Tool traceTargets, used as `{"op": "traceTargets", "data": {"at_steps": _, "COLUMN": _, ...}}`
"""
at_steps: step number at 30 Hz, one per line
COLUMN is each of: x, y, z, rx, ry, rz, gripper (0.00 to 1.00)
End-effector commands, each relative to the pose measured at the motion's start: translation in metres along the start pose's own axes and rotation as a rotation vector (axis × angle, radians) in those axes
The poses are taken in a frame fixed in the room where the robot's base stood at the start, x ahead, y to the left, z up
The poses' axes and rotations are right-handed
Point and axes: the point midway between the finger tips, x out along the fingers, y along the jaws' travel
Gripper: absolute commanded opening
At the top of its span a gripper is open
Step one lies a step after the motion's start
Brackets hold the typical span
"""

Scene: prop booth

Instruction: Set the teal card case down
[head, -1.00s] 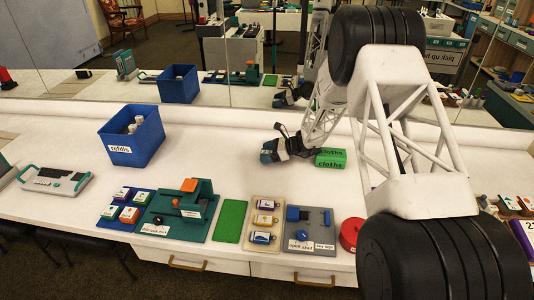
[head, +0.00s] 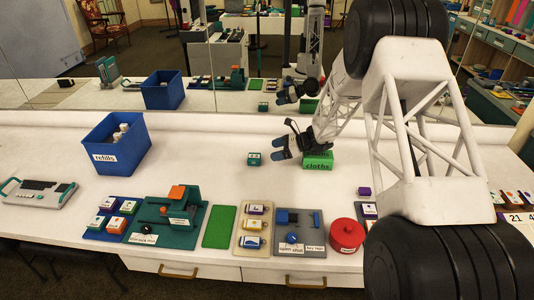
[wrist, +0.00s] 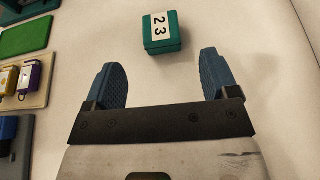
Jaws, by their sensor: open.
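The teal card case (head: 254,159) sits on the white counter, left of the green cloths box. In the wrist view the teal card case (wrist: 162,32) lies just beyond my fingertips, with a white label reading "23" on top. My gripper (head: 279,148) is just right of the case in the head view. In the wrist view my gripper (wrist: 162,75) is open, its two blue fingers wide apart with nothing between them. The case is apart from both fingers.
The green cloths box (head: 318,161) stands close to my gripper's right. A blue refills bin (head: 118,145) is at left. A green mat (head: 219,226), a beige tray (head: 241,240) and a red round container (head: 346,235) line the front. The counter between bin and case is clear.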

Motion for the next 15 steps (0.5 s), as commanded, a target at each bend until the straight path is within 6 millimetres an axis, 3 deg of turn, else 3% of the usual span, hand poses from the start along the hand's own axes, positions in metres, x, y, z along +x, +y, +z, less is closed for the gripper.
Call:
{"op": "traceTargets", "data": {"at_steps": 6, "x": -0.018, "y": 0.0, "z": 0.0, "rx": -0.001, "ry": 0.0, "rz": 0.0, "gripper": 0.8}}
{"op": "traceTargets", "data": {"at_steps": 15, "x": -0.021, "y": 0.0, "z": 0.0, "rx": 0.0, "ry": 0.0, "rz": 0.001, "gripper": 0.8}}
